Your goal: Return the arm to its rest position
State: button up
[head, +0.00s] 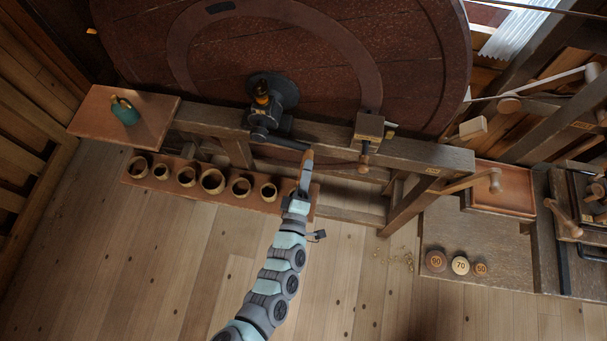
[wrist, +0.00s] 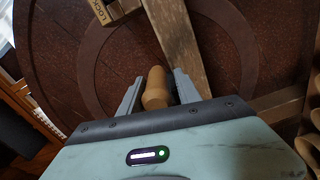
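My gripper (head: 304,180) is at the front of the wooden machine frame, near the middle of the head view. A light wooden handle (head: 308,158) shows at its fingers, close to the end of a dark bar. In the wrist view my gripper (wrist: 158,82) has its two grey fingers apart, one on each side of the wooden handle (wrist: 156,88). Narrow gaps seem to show between the handle and both fingers, so it looks open around the handle. The lower part of the handle is hidden behind the gripper body.
A large dark red wheel (head: 420,70) stands behind the frame beam (head: 420,153). A shelf (head: 135,188) of several wooden rings lies at left. A green object (head: 125,112) sits on a board. Numbered discs (head: 460,265) lie at right. The floor (head: 180,270) at front left is clear.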

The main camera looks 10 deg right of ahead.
jog(key=shift+a+f+m, duration=0.15)
jog(key=shift+f+m, duration=0.25)
jog(key=shift+f, duration=0.15)
jog(key=shift+w+a+m, duration=0.15)
jog(key=shift+w+m, duration=0.05)
jog(key=shift+m, duration=0.1)
jog(key=shift+r, duration=0.15)
jog(key=shift+s, duration=0.15)
jog(key=v, duration=1.1)
jog(key=shift+f, duration=0.25)
